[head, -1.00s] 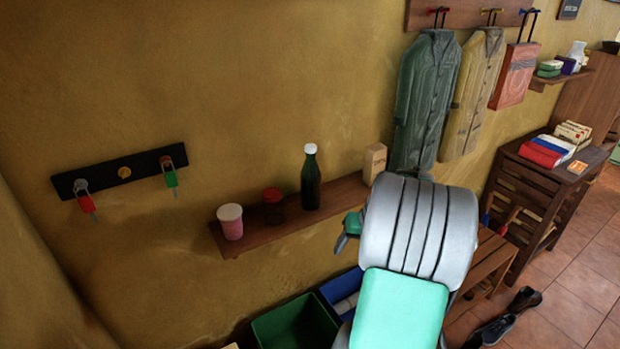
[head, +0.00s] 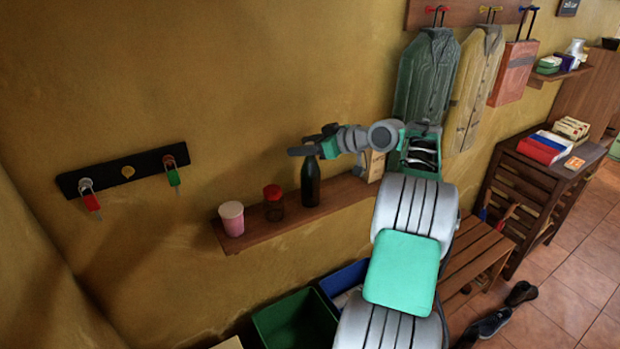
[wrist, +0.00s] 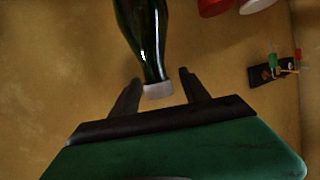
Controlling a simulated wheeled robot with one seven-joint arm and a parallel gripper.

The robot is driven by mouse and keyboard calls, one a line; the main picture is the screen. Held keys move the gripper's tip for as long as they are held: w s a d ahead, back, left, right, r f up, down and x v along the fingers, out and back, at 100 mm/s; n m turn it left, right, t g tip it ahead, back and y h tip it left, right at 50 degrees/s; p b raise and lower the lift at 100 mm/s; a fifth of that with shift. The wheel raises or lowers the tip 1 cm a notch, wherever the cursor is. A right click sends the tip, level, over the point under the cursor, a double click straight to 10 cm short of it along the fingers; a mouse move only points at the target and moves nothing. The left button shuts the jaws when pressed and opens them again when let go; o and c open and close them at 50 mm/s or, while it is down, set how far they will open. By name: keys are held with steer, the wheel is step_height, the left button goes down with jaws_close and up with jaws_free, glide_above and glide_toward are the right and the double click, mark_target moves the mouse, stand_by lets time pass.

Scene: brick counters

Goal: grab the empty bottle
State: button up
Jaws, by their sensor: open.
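A dark green bottle (head: 311,184) with a white cap stands upright on the narrow wooden wall shelf (head: 290,214). My gripper (head: 307,147) is at the bottle's top and hides the cap in the head view. In the wrist view the bottle (wrist: 146,38) reaches down so that its white cap lies between the two open fingertips of my gripper (wrist: 156,82). The fingers stand apart on either side of the cap, with a gap visible at each side. Whether the bottle is empty I cannot tell.
A red-lidded dark jar (head: 273,205) and a pink cup (head: 232,219) stand left of the bottle. A small beige box (head: 376,166) is to its right, partly behind my arm. Green (head: 295,322) and blue bins (head: 346,279) sit below.

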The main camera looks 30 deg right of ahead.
steer(key=shift+w+a+f, duration=0.15)
steer(key=shift+w+f, duration=0.05)
steer(key=shift+w, duration=0.25)
steer(key=shift+c, duration=0.4)
jaws_close()
stand_by(0.7)
